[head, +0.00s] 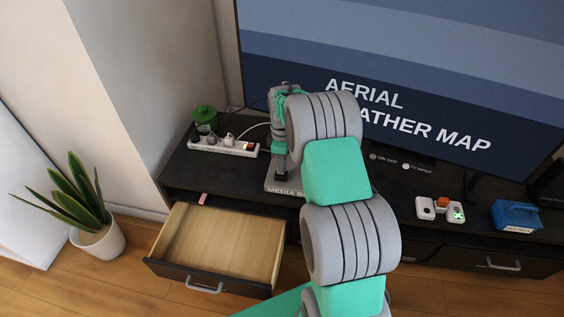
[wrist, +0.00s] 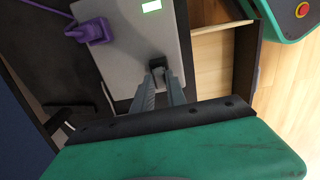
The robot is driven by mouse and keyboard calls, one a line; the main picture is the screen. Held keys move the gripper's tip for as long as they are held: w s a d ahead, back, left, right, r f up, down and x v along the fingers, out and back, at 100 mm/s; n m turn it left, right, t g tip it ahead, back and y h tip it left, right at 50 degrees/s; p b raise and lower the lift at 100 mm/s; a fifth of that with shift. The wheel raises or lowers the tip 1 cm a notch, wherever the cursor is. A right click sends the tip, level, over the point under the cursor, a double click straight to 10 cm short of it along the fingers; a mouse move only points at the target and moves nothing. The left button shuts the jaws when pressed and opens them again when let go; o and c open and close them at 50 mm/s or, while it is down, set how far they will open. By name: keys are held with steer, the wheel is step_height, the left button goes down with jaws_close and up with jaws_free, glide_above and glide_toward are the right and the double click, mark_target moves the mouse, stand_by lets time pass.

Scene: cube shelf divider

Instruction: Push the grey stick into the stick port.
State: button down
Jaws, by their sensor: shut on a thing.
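The grey media box (head: 283,187) stands on the dark cabinet top, mostly behind my arm; it also shows in the wrist view (wrist: 135,60) with a small lit green display. My gripper (wrist: 160,82) is shut on a small dark grey block at its fingertips, which I take to be the grey stick (wrist: 157,64). The stick is at the edge of the media box nearest the drawer; I cannot tell whether it touches or enters it. The stick port is not visible. In the head view my gripper (head: 281,162) points down at the box.
A purple plug and cable (wrist: 90,30) lie at the box's other side. An open empty drawer (head: 222,245) juts out in front. A white device (head: 440,209) and blue box (head: 516,216) sit right, below the television.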

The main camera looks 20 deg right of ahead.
steer(key=shift+f, duration=0.2)
steer(key=c, duration=1.3)
jaws_free()
steer(key=shift+r, duration=0.15)
steer(key=shift+r+p, duration=1.8)
steer(key=shift+r, duration=0.6)
